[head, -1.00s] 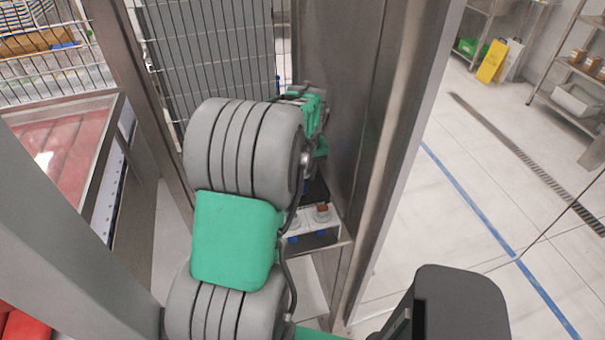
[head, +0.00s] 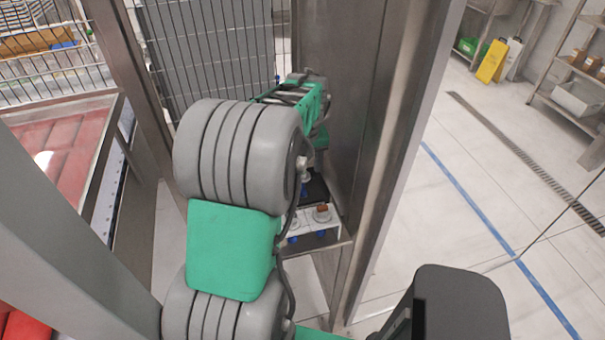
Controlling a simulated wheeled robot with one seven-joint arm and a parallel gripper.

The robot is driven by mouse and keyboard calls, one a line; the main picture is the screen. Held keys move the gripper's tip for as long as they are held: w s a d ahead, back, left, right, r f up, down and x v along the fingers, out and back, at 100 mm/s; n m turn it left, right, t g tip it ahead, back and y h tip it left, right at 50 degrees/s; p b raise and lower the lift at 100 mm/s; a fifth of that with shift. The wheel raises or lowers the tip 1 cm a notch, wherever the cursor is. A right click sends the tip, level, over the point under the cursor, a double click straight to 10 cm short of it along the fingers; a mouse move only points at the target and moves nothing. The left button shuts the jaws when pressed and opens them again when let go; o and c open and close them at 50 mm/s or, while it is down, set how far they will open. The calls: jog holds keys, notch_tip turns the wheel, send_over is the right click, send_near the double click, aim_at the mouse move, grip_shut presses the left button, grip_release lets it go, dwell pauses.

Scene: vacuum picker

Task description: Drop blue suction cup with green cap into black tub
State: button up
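The black tub (head: 317,188) appears as a small dark shape beside the steel post, behind my arm and mostly hidden by it. A small blue piece (head: 305,189) shows at its left edge; I cannot tell whether it is a suction cup. No green cap can be made out on any cup. My green and grey wrist (head: 312,108) is at the far end of the arm, near the post. My gripper's fingers are hidden behind my arm, so what they hold does not show.
A white rack (head: 330,226) on a steel ledge holds a cup with a brown cap (head: 322,213) and a partly hidden cup (head: 293,222). A steel post (head: 335,90) stands close right of my wrist; a grey mesh panel (head: 205,50) is behind.

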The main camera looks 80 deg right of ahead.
aim_at(302, 177)
notch_tip(302, 177, up, 9)
jog(key=a, duration=0.1)
jog(key=shift+s+a+b, duration=0.2)
jog(key=shift+s+b, duration=0.15)
jog(key=shift+b, duration=0.1)
jog(key=f, duration=0.4)
jog(key=d+f, duration=0.1)
jog(key=f, duration=0.4)
jog(key=w+f, duration=0.1)
jog(key=f, duration=0.3)
jog(key=shift+d+f, duration=0.25)
jog(key=shift+d, duration=0.05)
jog(key=shift+s+r+p, duration=0.1)
jog(key=shift+r+p, duration=0.7)
